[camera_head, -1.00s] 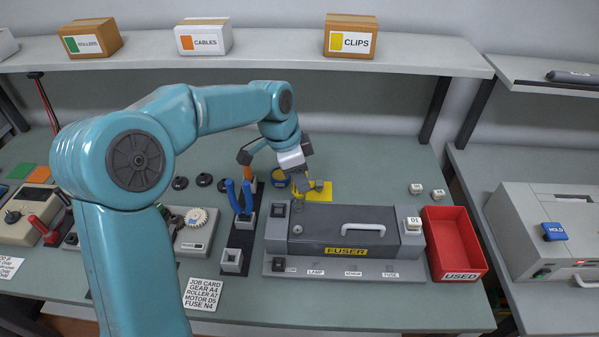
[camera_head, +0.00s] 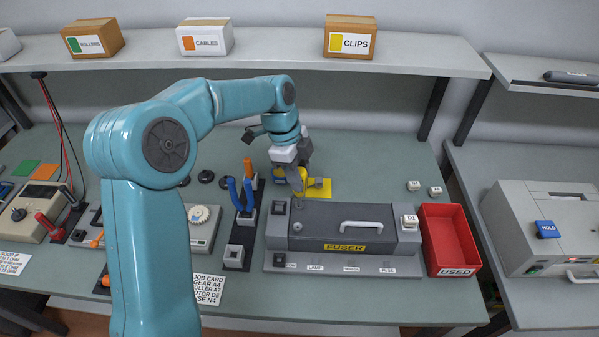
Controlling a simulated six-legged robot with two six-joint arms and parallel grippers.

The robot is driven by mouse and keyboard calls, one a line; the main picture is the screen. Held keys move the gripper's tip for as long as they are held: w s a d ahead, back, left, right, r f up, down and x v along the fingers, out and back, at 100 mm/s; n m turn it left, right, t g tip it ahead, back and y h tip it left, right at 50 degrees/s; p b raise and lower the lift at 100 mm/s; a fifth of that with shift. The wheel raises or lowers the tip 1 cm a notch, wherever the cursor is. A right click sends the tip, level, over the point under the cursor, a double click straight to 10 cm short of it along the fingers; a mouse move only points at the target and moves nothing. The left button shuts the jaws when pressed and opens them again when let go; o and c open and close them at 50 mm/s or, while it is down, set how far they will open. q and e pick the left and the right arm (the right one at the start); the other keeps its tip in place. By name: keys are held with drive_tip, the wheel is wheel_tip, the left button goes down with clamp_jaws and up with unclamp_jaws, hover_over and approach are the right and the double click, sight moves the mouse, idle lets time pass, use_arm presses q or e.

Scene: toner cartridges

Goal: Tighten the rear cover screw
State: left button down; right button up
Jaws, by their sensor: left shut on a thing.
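The grey fuser unit (camera_head: 380,220) lies on the bench with a white handle on its top. A round screw head (camera_head: 297,226) shows at the left end of its cover. A small part (camera_head: 299,203) stands at the rear left edge, close to my gripper; I cannot tell whether it is another screw. My left gripper (camera_head: 299,186) points down just behind the fuser's rear left corner. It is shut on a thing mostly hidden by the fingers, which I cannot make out. Yellow shows beside the fingers, over a yellow pad (camera_head: 322,188). My right gripper is out of view.
A tool rack with blue pliers (camera_head: 240,196) and an orange handle (camera_head: 248,167) stands left of the fuser. A red USED bin (camera_head: 450,238) stands to its right. Two small white blocks lie behind the bin. A shelf with boxes (camera_head: 350,37) runs above the back.

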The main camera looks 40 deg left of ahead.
use_arm(q)
drive_tip(key=shift+r+p, duration=0.3)
drive_tip(key=shift+r, duration=0.15)
